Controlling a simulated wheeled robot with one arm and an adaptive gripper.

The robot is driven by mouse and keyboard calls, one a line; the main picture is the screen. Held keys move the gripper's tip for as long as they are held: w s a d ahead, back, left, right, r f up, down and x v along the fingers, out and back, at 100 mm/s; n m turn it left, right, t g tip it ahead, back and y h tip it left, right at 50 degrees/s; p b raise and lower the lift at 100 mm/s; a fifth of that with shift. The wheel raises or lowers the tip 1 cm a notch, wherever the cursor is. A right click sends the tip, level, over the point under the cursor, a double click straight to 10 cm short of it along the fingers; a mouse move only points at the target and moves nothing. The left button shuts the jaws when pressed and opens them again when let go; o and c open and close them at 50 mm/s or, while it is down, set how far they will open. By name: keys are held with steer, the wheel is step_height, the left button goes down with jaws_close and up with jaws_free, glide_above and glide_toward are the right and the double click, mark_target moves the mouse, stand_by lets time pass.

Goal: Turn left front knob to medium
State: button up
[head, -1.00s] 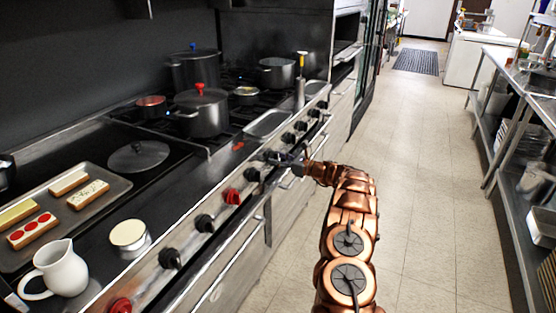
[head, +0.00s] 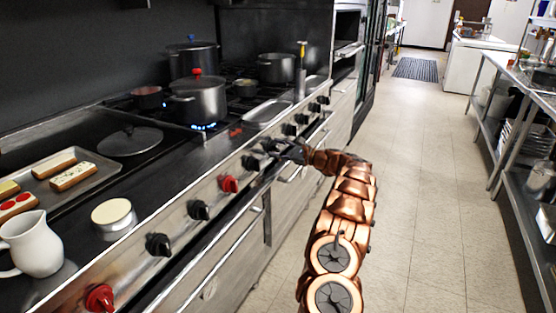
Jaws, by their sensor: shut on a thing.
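The range front carries a row of black and red knobs. My gripper (head: 273,149) is at this row, shut on a knob just beyond the nearer black knob (head: 250,162); its fingers hide most of that knob, and its pointer angle cannot be read. The left front burner (head: 204,127) shows blue flames under a steel pot (head: 197,102) with a red-handled lid.
Other knobs in the row include a red one (head: 229,184) and a black one (head: 289,129). A white pitcher (head: 32,245), a round tin (head: 113,216) and a tray stand on the near left. The aisle floor (head: 420,190) is clear.

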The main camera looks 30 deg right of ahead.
steer(key=n+b, duration=0.1)
steer(key=b, duration=0.1)
steer(key=n+b, duration=0.2)
steer(key=shift+f+n, duration=0.3)
steer(key=n+b, duration=0.1)
steer(key=b, duration=0.1)
steer(key=n+b, duration=0.1)
steer(key=n, duration=0.1)
steer(key=shift+r+b, duration=0.25)
steer(key=shift+b, duration=0.1)
steer(key=shift+r, duration=0.1)
steer(key=o, duration=1.2)
steer(key=v, duration=1.2)
